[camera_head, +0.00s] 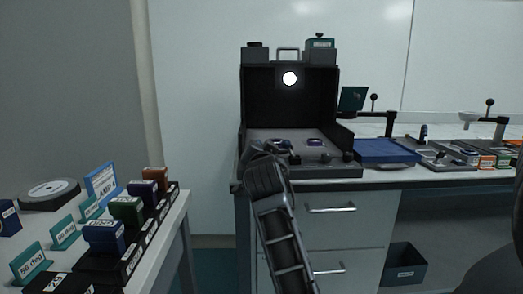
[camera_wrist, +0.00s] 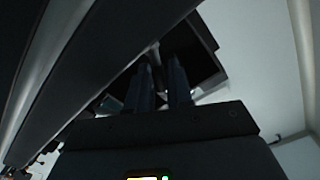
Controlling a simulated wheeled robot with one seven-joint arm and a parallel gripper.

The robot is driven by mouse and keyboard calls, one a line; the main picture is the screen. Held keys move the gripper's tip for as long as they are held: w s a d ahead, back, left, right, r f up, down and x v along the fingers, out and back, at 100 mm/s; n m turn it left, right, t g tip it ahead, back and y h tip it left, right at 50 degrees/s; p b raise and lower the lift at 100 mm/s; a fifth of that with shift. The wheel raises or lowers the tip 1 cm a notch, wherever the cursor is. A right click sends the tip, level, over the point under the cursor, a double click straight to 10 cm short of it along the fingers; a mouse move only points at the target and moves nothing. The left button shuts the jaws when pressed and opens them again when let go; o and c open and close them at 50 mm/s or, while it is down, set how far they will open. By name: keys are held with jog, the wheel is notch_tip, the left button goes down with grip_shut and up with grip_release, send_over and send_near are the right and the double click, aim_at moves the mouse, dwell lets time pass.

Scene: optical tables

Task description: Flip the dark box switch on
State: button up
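The dark box (camera_head: 290,105) is a black open-fronted enclosure on the far table, with a bright round white light showing at its back wall. I cannot clearly make out its switch; small dark knobs (camera_head: 348,156) sit along its front edge. My arm reaches up to the box's front left corner, and my gripper (camera_head: 268,149) is there, small and partly hidden by my wrist. In the wrist view my gripper (camera_wrist: 160,72) shows two parallel fingers with a gap and nothing between them. Dark panels lie beyond the fingertips, too dim to identify.
A blue tray (camera_head: 385,152) lies right of the box, with optics mounts farther right. Drawers (camera_head: 330,222) are below the table, and a dark bin (camera_head: 404,264) stands under it. A left table holds labelled boxes (camera_head: 104,236) and a round disc (camera_head: 50,194).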

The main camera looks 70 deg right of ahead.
jog(key=shift+o, duration=1.3)
jog(key=shift+a, duration=0.1)
jog(key=v, duration=0.7)
jog(key=shift+s+a, duration=0.15)
jog(key=shift+a, duration=0.15)
